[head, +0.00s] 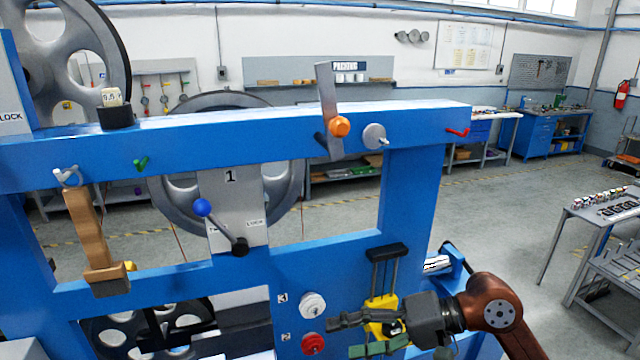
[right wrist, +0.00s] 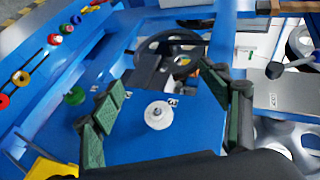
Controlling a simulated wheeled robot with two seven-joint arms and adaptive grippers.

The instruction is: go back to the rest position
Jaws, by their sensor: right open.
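My right gripper (head: 342,337) comes in from the lower right in front of the blue frame (head: 418,220). Its jaws are open, with green pads, and face left towards the white round knob (head: 313,305) by the number 3 and the red knob (head: 313,343) by the number 2. In the right wrist view, the open jaws (right wrist: 160,84) stand either side of the white knob (right wrist: 158,115), with nothing held between the pads. The knob appears beyond them; the exact gap cannot be told. My left gripper is not in view.
A yellow part (head: 382,312) on rods is close behind my right gripper. A lever with a blue ball (head: 202,207), an orange knob (head: 339,126) and a hanging wooden-handled tool (head: 88,230) are on the frame. Open floor (head: 505,210) lies right, before a grey table (head: 597,222).

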